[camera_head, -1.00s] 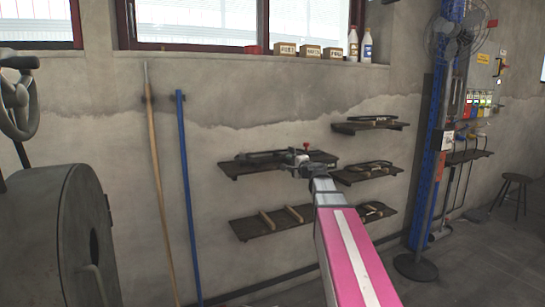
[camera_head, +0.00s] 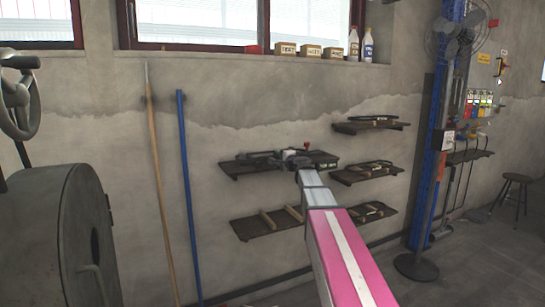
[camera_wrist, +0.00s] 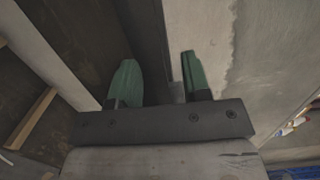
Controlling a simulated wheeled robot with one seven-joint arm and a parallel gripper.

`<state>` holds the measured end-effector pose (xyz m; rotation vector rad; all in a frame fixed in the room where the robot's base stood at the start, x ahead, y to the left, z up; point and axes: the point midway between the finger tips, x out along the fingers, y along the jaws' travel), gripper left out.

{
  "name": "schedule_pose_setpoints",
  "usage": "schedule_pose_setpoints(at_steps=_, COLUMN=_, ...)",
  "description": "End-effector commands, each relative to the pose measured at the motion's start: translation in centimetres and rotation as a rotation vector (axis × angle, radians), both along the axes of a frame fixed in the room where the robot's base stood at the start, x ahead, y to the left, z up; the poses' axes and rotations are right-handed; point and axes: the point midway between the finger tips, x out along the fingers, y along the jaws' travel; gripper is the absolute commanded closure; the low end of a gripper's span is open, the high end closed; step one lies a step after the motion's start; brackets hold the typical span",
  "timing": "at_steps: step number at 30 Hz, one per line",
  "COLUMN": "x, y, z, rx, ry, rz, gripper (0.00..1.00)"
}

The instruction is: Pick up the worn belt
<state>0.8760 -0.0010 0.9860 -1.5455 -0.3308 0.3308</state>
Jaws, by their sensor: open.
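My gripper (camera_head: 294,158) is at the upper left shelf (camera_head: 236,170) in the head view, among dark items (camera_head: 258,156) lying there. In the wrist view its two green fingers (camera_wrist: 158,75) are open and apart. A dark band shows beyond and between them; I cannot tell whether it is a belt or a shelf part. No thing is clearly held. Dark, thin, looped items lie on the right middle shelf (camera_head: 347,179) and the top right shelf (camera_head: 372,128). I cannot tell which item is the worn belt.
The lower left shelf (camera_head: 252,228) carries wooden bars (camera_head: 267,219), and the lower right shelf (camera_head: 378,217) holds small parts. A wooden pole (camera_head: 156,180) and a blue pole (camera_head: 185,190) lean on the wall. A fan (camera_head: 455,38) stands right.

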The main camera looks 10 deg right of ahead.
Motion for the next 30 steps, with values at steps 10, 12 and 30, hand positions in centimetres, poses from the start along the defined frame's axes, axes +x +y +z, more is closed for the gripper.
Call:
schedule_pose_setpoints(at_steps=10, x=-0.1, y=0.0, z=0.0, rx=0.0, ry=0.0, rz=0.0, gripper=1.0)
schedule_pose_setpoints(at_steps=12, x=-0.1, y=0.0, z=0.0, rx=0.0, ry=0.0, rz=0.0, gripper=1.0)
schedule_pose_setpoints(at_steps=30, x=0.0, y=0.0, z=6.7, rx=0.0, ry=-0.002, rz=0.001, gripper=1.0)
